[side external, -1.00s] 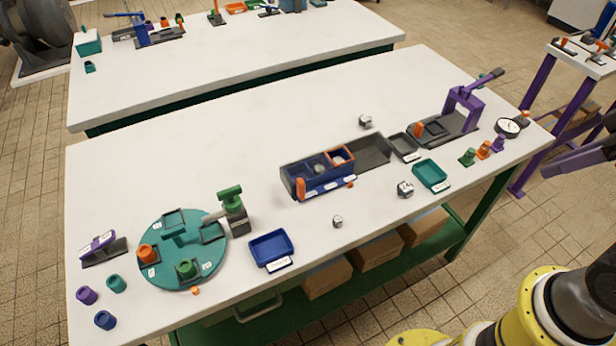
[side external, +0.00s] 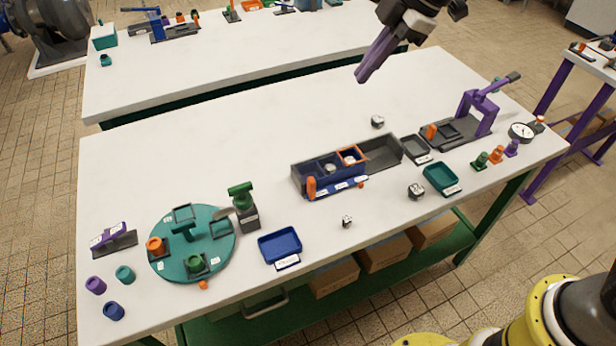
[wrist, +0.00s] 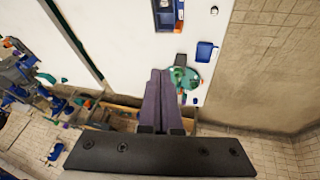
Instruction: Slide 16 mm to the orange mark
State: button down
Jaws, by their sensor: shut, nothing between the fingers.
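A blue compartmented slide (side external: 328,179) sits in a long dark grey track (side external: 382,157) in the middle of the near bench. An orange frame (side external: 351,157) surrounds its right compartment, and an orange upright (side external: 311,187) stands at its front left. White labels run along the front; I cannot read them. A small orange piece (side external: 362,184) is at the right end of the label strip. The blue slide is partly in the wrist view (wrist: 163,20), cut off at the top. My gripper (side external: 363,77) has purple fingers, shut and empty, high above the bench behind the track. The fingers (wrist: 160,73) fill the middle of the wrist view.
A teal turntable (side external: 218,251), a green-topped post (side external: 242,205) and a blue tray (side external: 280,245) stand left of the track. A teal tray (side external: 441,179), a purple lever frame (side external: 477,113) and small metal cubes (side external: 416,190) are nearby on the right. The bench behind the track is mostly clear.

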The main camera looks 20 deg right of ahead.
jog(key=n+g, duration=0.1)
jog(key=g, duration=0.1)
send_over(327, 192)
jog(key=w+a, duration=0.1)
jog(key=a, duration=0.1)
notch_tip(327, 192, down, 7)
jog(key=shift+n+g, duration=0.4)
jog(key=shift+g, duration=0.2)
jog(key=x, duration=1.2)
jog(key=s+x, duration=0.1)
jog(key=x, duration=0.6)
jog(key=shift+a+r, duration=0.1)
jog(key=shift+a, duration=0.05)
jog(key=shift+d, duration=1.95)
jog(key=d, duration=0.5)
jog(key=shift+d, duration=0.15)
